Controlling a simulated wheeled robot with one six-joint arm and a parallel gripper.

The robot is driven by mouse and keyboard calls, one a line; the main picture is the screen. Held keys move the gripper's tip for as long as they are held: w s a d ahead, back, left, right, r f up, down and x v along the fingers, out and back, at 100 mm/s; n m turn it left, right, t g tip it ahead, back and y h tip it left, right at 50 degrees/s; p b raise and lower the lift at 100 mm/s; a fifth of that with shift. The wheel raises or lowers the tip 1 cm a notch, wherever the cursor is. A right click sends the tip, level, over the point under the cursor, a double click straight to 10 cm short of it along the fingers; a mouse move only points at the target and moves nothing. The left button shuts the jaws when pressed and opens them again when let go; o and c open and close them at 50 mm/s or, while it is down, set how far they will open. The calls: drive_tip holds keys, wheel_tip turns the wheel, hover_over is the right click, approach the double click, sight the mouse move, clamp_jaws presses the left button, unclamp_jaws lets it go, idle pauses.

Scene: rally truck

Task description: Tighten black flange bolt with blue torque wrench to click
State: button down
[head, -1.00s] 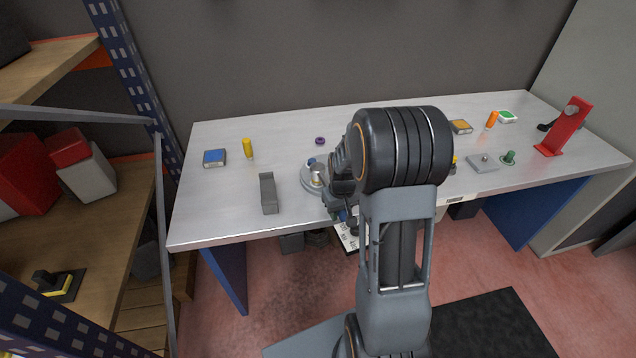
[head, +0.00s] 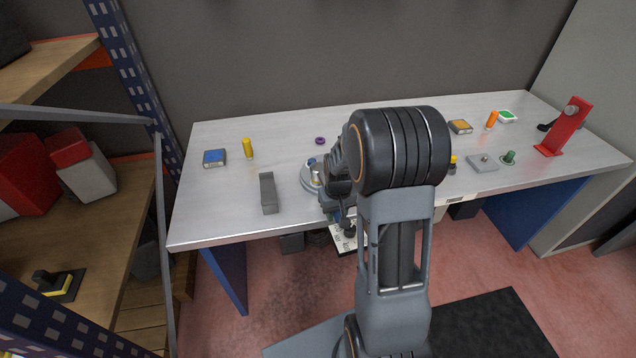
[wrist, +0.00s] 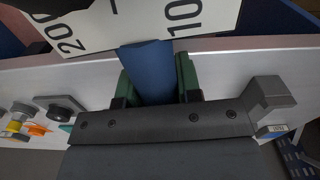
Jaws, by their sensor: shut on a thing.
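In the wrist view, my gripper (wrist: 157,76) has its green-padded fingers on both sides of a blue handle, which I take as the blue torque wrench (wrist: 148,62). A white plate with large black numbers (wrist: 130,27) lies across the handle's far end. In the head view, my gripper (head: 338,208) is at the table's front edge, and the numbered plate (head: 342,236) shows below it. A round grey flange (head: 307,176) is just left of the gripper, with small blue and silver parts on it. My arm hides part of it. I cannot make out the black bolt or the wrench's head.
A red stand (head: 566,127) and small fittings are to the right. Shelving (head: 128,60) is at the left.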

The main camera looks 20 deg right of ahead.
drive_tip(key=shift+w+a+r+m, duration=0.1)
drive_tip(key=shift+w+a+m, duration=0.1)
drive_tip(key=shift+a+m, duration=0.45)
drive_tip(key=shift+w+a+m, duration=0.2)
drive_tip(key=shift+a+m, duration=0.15)
drive_tip(key=shift+a, duration=0.5)
idle(0.7)
drive_tip(key=shift+s+d+n, duration=0.15)
drive_tip(key=shift+d+n, duration=0.45)
drive_tip(key=shift+d, duration=0.25)
idle(0.4)
drive_tip(key=c, duration=1.3)
unclamp_jaws()
drive_tip(key=shift+c, duration=0.2)
drive_tip(key=shift+s, duration=0.1)
clamp_jaws()
drive_tip(key=shift+d+r, duration=0.1)
drive_tip(key=shift+d, duration=0.2)
drive_tip(key=shift+r+p, duration=0.55)
drive_tip(key=shift+r, duration=0.2)
idle(1.1)
